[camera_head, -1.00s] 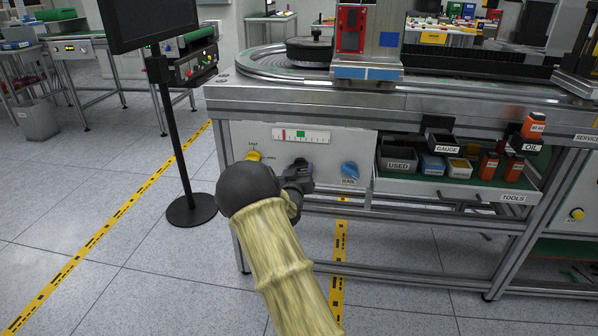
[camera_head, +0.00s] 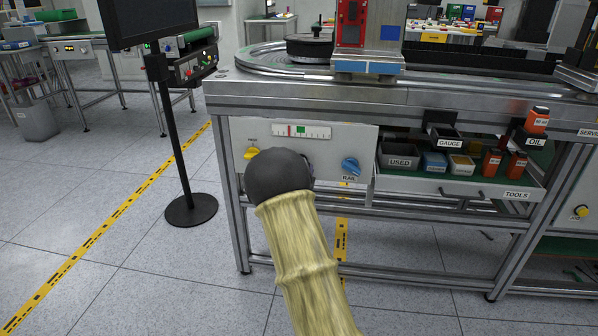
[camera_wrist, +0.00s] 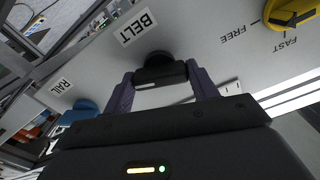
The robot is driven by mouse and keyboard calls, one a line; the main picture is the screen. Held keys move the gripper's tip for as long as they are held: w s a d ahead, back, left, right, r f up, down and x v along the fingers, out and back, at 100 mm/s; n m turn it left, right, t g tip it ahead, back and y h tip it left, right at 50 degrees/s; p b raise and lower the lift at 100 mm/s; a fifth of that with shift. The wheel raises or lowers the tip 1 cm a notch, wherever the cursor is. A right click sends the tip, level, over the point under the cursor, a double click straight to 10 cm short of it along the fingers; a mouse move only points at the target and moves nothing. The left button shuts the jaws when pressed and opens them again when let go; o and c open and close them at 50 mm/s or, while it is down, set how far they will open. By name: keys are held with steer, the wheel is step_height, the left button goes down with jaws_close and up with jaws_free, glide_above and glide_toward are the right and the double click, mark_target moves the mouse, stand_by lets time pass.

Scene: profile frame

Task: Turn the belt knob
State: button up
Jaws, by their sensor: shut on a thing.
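The belt knob (camera_wrist: 157,62) is black and sits on the grey panel below the label "BELT" in the wrist view. My gripper (camera_wrist: 160,80) has its two purple-grey fingers on either side of the knob's dark bar and is shut on it. In the head view my dark wrist joint covers the gripper and most or all of the knob. The knob's turn angle is hard to read.
The blue rail knob (camera_head: 350,166) is right of my arm, also in the wrist view (camera_wrist: 80,112). A yellow knob (camera_head: 252,153) is to the left, also in the wrist view (camera_wrist: 292,14). A tool tray (camera_head: 455,187) juts out at right.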

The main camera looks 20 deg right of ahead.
steer(key=shift+f+m+b, duration=0.2)
steer(key=shift+m+b, duration=4.45)
steer(key=shift+m, duration=2.35)
steer(key=shift+s, duration=0.1)
steer(key=o, duration=1)
steer(key=shift+r, duration=0.15)
